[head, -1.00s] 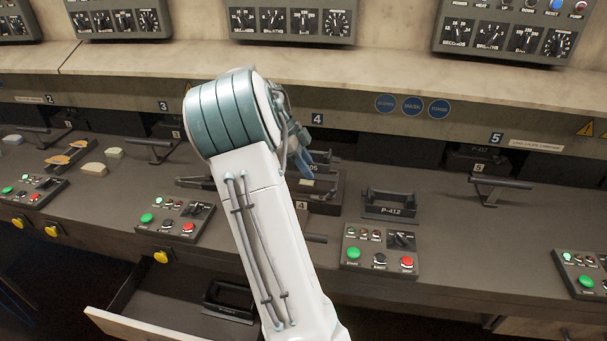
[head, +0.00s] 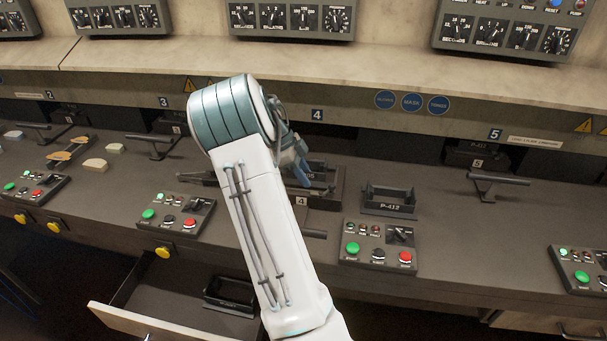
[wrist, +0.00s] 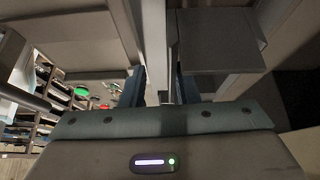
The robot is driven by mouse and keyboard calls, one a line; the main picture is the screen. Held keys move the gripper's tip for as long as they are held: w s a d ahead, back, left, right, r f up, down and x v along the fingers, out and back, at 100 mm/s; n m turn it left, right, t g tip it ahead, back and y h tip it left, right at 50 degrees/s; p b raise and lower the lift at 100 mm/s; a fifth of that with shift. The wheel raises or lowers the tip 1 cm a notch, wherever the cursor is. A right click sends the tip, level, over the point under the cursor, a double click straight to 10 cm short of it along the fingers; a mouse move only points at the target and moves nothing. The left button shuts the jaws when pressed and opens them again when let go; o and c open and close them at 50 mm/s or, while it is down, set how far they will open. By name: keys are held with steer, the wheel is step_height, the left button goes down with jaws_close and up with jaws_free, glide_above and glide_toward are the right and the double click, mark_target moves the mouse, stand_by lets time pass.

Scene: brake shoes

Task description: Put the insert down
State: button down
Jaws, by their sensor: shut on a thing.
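My gripper (head: 301,175) is at station 4, mostly hidden behind my own arm in the head view. A dark insert with a label ending in "05" (head: 313,177) is at the gripper's fingertips, in or just over the station 4 holder (head: 328,196). In the wrist view my gripper (wrist: 160,95) is shut on a thin grey upright part (wrist: 154,45), seemingly of this insert. Whether the insert rests on the holder is hidden. A second dark insert, marked P-412 (head: 390,208), stands upright on the bench just right of the holder, apart from my gripper.
A button panel (head: 379,246) sits in front of P-412, another (head: 175,216) to the left. An open drawer (head: 120,322) at lower left holds a dark frame-like insert (head: 229,292). A handled fixture (head: 498,183) stands at station 5. Bench between P-412 and station 5 is clear.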

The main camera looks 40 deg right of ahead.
steer(key=shift+f, duration=0.35)
steer(key=c, duration=1.1)
jaws_free()
steer(key=shift+r, duration=0.15)
